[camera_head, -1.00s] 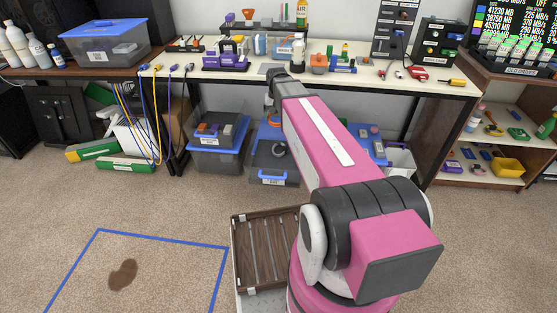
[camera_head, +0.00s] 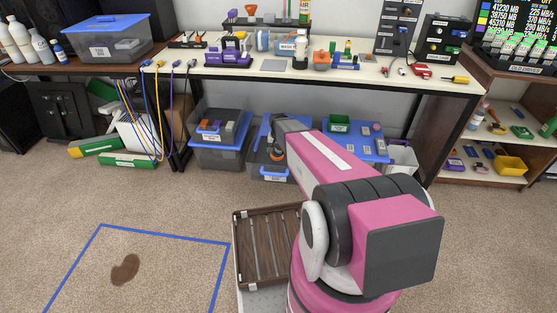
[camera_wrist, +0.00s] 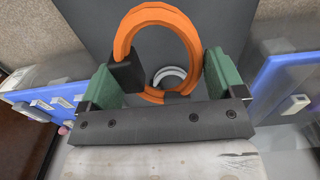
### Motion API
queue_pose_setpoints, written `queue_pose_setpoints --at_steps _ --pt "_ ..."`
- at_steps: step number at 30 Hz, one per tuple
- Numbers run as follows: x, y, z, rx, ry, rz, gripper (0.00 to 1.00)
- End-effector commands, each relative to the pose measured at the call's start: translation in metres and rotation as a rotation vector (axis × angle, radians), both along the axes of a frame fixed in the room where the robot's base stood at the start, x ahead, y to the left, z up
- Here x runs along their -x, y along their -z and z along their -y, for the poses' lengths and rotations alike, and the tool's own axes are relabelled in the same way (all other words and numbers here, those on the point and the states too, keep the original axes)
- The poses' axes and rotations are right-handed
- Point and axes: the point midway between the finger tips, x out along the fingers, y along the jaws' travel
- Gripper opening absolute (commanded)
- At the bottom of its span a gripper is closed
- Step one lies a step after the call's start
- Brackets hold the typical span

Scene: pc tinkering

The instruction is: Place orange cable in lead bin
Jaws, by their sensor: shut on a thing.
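The orange cable (camera_wrist: 123,42) is a coiled ring with a dark connector in the wrist view. My gripper (camera_wrist: 160,78) is shut on it, with a green finger on each side. In the head view my gripper (camera_head: 278,150) is below the workbench edge, above a labelled floor bin (camera_head: 275,177), and my arm hides part of it. In the wrist view a dark grey surface lies behind the cable, between blue lid parts (camera_wrist: 285,80). I cannot read the bin's label, so I cannot tell whether it is the lead bin.
A blue-lidded bin (camera_head: 220,150) stands to the left. The workbench (camera_head: 345,72) with tools is above and behind. Hanging cables (camera_head: 150,115) are farther left.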

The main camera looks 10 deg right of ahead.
Motion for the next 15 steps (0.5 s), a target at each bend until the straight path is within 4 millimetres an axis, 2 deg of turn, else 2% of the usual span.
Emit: queue_pose_setpoints --at_steps 4,11,15 --pt "-0.001 0.028 0.000 0.000 -0.001 -0.001 0.62" --pt "-0.001 0.047 0.000 0.000 -0.001 0.000 0.62" --pt "-0.001 0.066 0.000 0.000 -0.001 -0.001 0.62"
